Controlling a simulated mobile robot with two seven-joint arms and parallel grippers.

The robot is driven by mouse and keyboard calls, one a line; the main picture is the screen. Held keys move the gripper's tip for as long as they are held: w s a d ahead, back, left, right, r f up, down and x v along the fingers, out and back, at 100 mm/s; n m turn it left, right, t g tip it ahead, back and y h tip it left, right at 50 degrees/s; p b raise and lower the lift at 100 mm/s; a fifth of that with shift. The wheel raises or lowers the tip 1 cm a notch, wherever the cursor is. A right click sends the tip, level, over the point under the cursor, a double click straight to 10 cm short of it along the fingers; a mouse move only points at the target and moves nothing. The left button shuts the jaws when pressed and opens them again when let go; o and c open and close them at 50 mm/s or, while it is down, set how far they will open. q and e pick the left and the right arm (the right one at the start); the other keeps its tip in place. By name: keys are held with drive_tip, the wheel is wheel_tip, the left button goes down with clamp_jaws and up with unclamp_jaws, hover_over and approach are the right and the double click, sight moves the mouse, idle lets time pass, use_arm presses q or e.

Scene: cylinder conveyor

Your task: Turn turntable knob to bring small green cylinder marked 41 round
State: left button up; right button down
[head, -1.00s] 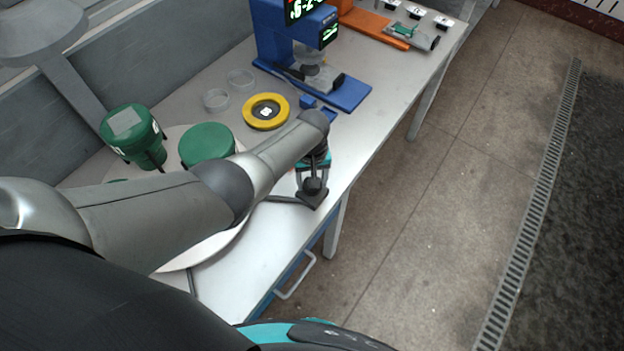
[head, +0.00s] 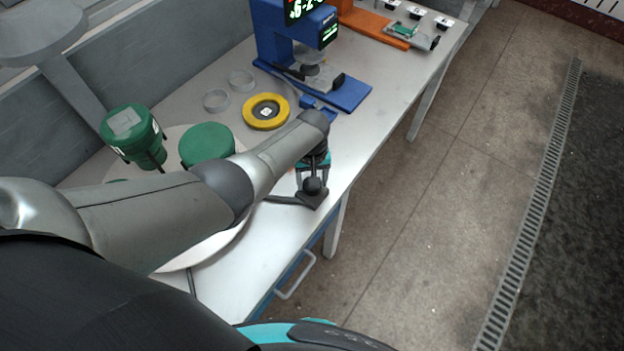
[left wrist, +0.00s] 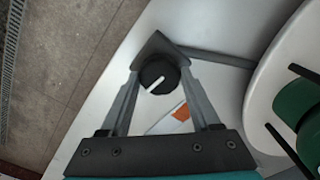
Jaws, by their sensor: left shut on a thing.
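A black round knob with a white line (left wrist: 160,77) sits on a dark bracket at the table's front edge; it also shows in the head view (head: 312,186). My left gripper (left wrist: 158,72) reaches down over the knob with its fingers on either side, shut on it; it also shows in the head view (head: 313,178). The white turntable (head: 215,243) carries green cylinders, one at the back (head: 207,144) and a larger one on a stand at the left (head: 130,130). My left arm hides part of the turntable. I cannot read a 41 on any cylinder. My right gripper is out of view.
A yellow ring (head: 266,111) and two clear dishes (head: 216,100) lie behind the turntable. A blue device with a green display (head: 275,40) stands farther back. An orange fixture (head: 375,27) is at the far end. The floor right of the table is clear.

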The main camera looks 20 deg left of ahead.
use_arm(q)
drive_tip(key=o, duration=1.4)
drive_tip(key=shift+c, duration=0.2)
drive_tip(key=shift+r+p, duration=1)
drive_tip(key=shift+r, duration=0.6)
wheel_tip(320, 180, up, 12)
drive_tip(key=shift+w, duration=0.1)
